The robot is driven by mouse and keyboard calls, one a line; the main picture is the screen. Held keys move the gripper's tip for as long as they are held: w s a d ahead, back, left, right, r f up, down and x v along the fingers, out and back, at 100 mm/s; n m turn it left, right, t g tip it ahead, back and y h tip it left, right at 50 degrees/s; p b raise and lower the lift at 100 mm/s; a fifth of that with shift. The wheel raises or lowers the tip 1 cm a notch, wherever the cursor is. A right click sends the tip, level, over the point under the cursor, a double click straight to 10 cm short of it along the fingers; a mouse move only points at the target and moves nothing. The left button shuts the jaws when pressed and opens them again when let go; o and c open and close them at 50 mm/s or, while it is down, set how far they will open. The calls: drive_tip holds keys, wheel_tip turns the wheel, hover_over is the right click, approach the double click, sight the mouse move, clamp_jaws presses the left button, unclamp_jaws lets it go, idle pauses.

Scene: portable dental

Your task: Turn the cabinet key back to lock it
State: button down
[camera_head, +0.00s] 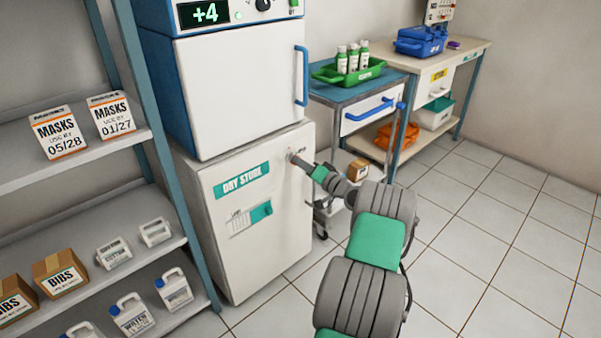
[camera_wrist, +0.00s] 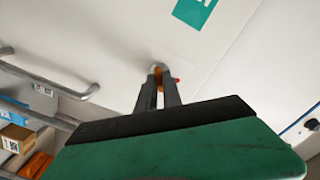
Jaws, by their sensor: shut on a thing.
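The white dry store cabinet (camera_head: 262,215) stands under a small fridge, with its door closed. My gripper (camera_head: 293,157) reaches to the upper right of the cabinet door, where the lock is. In the wrist view my gripper (camera_wrist: 160,82) has its two fingers close together at the lock, shut on the key (camera_wrist: 159,70), of which a small orange part shows between the fingertips. A small red mark (camera_wrist: 177,80) shows beside the fingertips on the door. The fingers hide most of the key and lock, so the key's angle cannot be told.
A fridge (camera_head: 245,90) with a blue handle sits on top of the cabinet. A trolley (camera_head: 345,95) with a green tray of bottles stands close on the right. Shelves (camera_head: 90,165) with boxes and jugs are at the left. The tiled floor (camera_head: 480,240) at the right is clear.

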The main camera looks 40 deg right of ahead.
drive_tip(key=n+b, duration=0.4)
drive_tip(key=b, duration=0.1)
drive_tip(key=n+b, duration=0.2)
drive_tip(key=b, duration=0.1)
drive_tip(key=shift+f, duration=0.4)
drive_tip(key=n+b, duration=0.3)
drive_tip(key=b, duration=0.1)
drive_tip(key=shift+r+n, duration=0.25)
drive_tip(key=shift+n, duration=0.15)
drive_tip(key=shift+r, duration=0.1)
drive_tip(key=c, duration=1.5)
unclamp_jaws()
drive_tip(key=s+p, duration=0.2)
drive_tip(key=s, duration=0.5)
drive_tip(key=shift+s, duration=0.4)
